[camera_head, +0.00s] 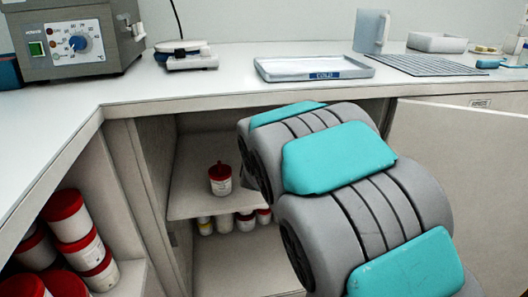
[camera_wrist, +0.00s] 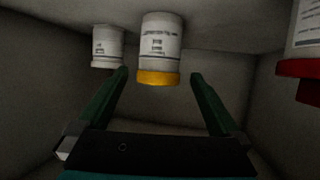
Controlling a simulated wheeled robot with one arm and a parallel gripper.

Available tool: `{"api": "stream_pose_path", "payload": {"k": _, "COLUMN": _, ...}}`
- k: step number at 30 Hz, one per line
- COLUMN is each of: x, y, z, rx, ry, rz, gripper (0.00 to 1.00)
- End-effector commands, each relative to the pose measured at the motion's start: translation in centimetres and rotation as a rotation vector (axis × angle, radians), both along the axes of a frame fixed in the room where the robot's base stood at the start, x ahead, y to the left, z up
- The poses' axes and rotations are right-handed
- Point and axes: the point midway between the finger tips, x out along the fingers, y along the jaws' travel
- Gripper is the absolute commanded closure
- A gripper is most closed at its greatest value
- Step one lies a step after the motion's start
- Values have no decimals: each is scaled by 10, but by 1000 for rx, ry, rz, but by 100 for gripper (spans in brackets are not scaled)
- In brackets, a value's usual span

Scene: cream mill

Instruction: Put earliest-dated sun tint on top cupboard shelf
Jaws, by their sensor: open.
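White tubs with printed labels stand in the open cupboard; the label text and dates are too small to read. In the wrist view, which seems upside down, a yellow-lidded tub (camera_wrist: 158,40) is ahead, between the lines of my gripper's (camera_wrist: 160,82) two open green fingers. The gripper is empty; I cannot tell whether the fingertips reach the tub. A white tub (camera_wrist: 107,45) is left of it, and a red-lidded tub (camera_wrist: 306,40) is cut off at the right edge. In the head view, a red-lidded tub (camera_head: 220,181) stands on the cupboard shelf (camera_head: 190,205); my arm hides the gripper.
Several small tubs (camera_head: 245,222) show below the shelf. Red-lidded tubs (camera_head: 75,225) are stacked in the left compartment. The cupboard door (camera_head: 460,150) stands open at right. The counter holds a heater unit (camera_head: 70,40), a scale (camera_head: 185,56) and a "COLD" tray (camera_head: 312,68).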

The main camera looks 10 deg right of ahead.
Motion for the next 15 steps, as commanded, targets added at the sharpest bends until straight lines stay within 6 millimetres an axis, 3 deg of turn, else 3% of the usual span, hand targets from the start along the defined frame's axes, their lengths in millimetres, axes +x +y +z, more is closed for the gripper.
{"api": "stream_pose_path", "payload": {"k": 11, "x": -10, "y": 2, "z": 3, "rx": 4, "ry": 7, "rz": 3, "gripper": 0}}
{"api": "stream_pose_path", "payload": {"k": 15, "x": -32, "y": 9, "z": -5, "rx": 39, "ry": 94, "rz": 38, "gripper": 0}}
